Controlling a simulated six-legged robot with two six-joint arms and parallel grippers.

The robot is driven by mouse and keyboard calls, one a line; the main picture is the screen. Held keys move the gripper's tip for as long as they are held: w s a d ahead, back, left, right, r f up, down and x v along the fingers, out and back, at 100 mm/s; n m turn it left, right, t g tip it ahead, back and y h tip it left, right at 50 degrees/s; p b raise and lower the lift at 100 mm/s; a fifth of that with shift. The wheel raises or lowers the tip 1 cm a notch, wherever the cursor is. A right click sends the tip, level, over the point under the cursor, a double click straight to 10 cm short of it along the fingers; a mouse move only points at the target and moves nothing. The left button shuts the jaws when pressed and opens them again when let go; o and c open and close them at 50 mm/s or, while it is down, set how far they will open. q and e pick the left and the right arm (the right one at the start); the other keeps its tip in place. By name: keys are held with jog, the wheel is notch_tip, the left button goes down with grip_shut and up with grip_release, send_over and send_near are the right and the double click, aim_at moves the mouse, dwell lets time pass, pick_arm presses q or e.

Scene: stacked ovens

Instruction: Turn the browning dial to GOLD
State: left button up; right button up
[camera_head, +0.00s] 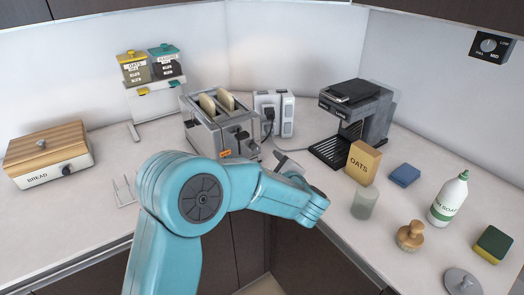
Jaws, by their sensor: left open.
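The silver toaster (207,137) stands on the counter at the back, with two bread slices in its slots. A black lever (242,135) and a small orange label (225,153) show on its front. I cannot make out the browning dial or a GOLD mark; my arm covers the lower front of the toaster. My left gripper (285,159) is open, to the right of the toaster's front and apart from it in the picture. Its grey fingers are partly hidden behind my blue wrist. My right gripper is not in view.
A plugged-in white socket block (283,108) stands behind my gripper. A black coffee machine (352,120) and oats box (363,163) are to the right. A bread box (48,160) is at left. A wall dial box (491,46) reads LOW and MID.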

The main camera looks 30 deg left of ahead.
aim_at(257, 150)
pick_arm(q)
jog(key=p+x, duration=0.2)
jog(key=x, duration=0.9)
jog(key=shift+a+f, duration=0.3)
jog(key=shift+a, duration=0.05)
jog(key=shift+d+r, duration=0.15)
jog(key=shift+c, duration=0.3)
jog(key=c, duration=0.5)
grip_shut()
